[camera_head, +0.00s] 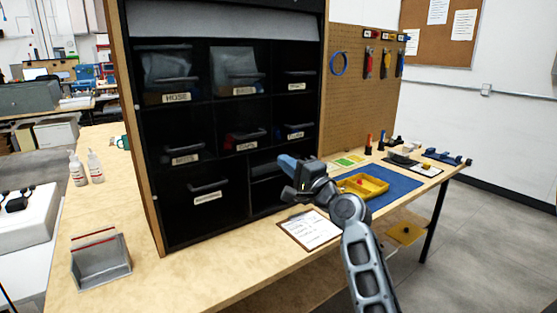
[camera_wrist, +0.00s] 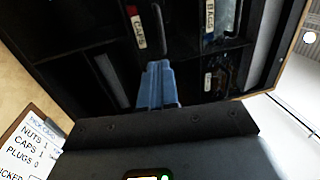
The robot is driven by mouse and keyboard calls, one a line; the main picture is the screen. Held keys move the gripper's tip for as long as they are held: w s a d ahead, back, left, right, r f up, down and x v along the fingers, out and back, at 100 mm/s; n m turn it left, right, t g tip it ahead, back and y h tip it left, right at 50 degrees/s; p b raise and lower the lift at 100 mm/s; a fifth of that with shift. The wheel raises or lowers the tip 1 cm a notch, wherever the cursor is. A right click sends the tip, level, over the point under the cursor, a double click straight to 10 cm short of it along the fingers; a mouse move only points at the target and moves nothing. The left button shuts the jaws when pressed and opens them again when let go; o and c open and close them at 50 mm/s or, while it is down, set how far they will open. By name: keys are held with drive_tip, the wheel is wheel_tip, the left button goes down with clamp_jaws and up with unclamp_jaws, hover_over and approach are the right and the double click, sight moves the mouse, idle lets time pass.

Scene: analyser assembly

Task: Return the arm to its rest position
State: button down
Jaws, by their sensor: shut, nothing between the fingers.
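My arm reaches from the bottom right in the head view, and my gripper (camera_head: 289,178) is in front of the lower right part of the black drawer cabinet (camera_head: 225,228). In the wrist view my gripper (camera_wrist: 157,72) shows its blue fingers shut together with nothing between them. The fingers point at the cabinet front, near a drawer labelled CAPS (camera_wrist: 137,30). I cannot tell whether they touch it. Part of the lower right drawer is hidden behind my gripper.
A clipboard (camera_head: 310,232) lies on the wooden bench (camera_head: 200,281) below my arm. A yellow tray (camera_head: 363,186) on a blue mat (camera_head: 401,185) is to the right. A grey bin (camera_head: 101,263) stands front left. The aisle floor (camera_head: 500,220) at right is clear.

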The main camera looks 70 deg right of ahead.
drive_tip(key=shift+s+a, duration=0.2)
drive_tip(key=shift+s, duration=0.15)
drive_tip(key=s+a+f+n+g+y, duration=0.1)
drive_tip(key=s+a+f+n+y, duration=0.15)
drive_tip(key=a+f+n, duration=0.5)
drive_tip(key=s+a+f+n+g+y, duration=0.15)
drive_tip(key=s+a+f, duration=0.25)
drive_tip(key=a+f, duration=0.75)
drive_tip(key=s+a+r+n+y, duration=0.2)
drive_tip(key=s+a+n+y, duration=0.1)
drive_tip(key=s+a+n, duration=0.4)
drive_tip(key=s+a+r+n+y, duration=0.3)
drive_tip(key=s+a+n, duration=0.5)
drive_tip(key=a, duration=0.6)
drive_tip(key=v, duration=0.2)
drive_tip(key=shift+s, duration=0.4)
